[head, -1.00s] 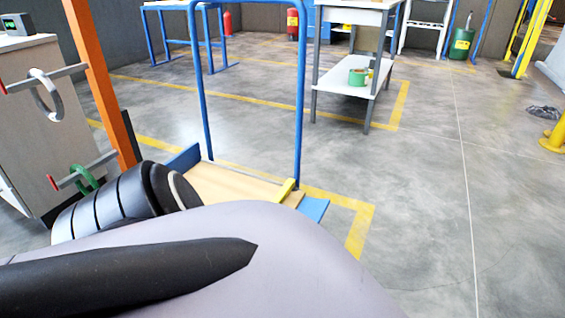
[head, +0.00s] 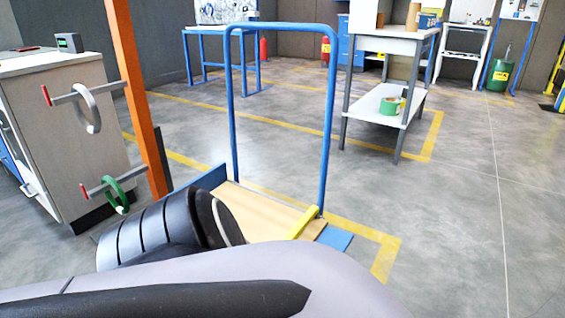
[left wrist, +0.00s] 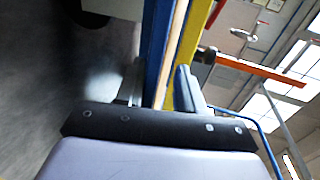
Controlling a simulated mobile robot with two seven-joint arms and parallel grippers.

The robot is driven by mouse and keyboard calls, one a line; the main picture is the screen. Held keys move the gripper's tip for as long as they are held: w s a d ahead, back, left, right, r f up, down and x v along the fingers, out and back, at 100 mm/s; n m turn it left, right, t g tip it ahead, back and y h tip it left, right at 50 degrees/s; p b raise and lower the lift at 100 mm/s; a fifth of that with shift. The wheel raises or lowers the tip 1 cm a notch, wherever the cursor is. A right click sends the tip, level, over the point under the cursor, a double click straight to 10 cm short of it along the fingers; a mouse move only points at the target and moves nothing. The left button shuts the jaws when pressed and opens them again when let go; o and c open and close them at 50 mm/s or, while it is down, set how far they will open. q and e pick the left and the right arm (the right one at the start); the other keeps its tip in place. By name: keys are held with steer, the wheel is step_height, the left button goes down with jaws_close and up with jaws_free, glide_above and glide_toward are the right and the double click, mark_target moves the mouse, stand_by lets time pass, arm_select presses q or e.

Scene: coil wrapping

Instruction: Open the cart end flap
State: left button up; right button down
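The cart has a blue tube handle (head: 332,110) and a wooden bed (head: 262,208). A blue panel (head: 208,183) rises at its left end. A yellow strip (head: 305,222) lies at its right end, with a blue plate (head: 337,238) beyond it. I cannot tell which piece is the flap. My grey and black arm hides the cart's near side. In the left wrist view, my left gripper (left wrist: 160,85) has its fingers apart. A blue board (left wrist: 156,45), a pale wooden edge (left wrist: 175,45) and a yellow bar (left wrist: 192,40) run close by; contact is unclear. My right gripper is not in view.
An orange post (head: 138,90) and a cabinet (head: 75,130) with rings on pegs stand left. A grey-legged table (head: 395,38) with a green tape roll (head: 389,106) on its lower shelf stands behind. The floor to the right (head: 470,230) is clear.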

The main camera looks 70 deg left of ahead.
arm_select(q)
steer(key=v, duration=0.7)
steer(key=shift+b, duration=0.3)
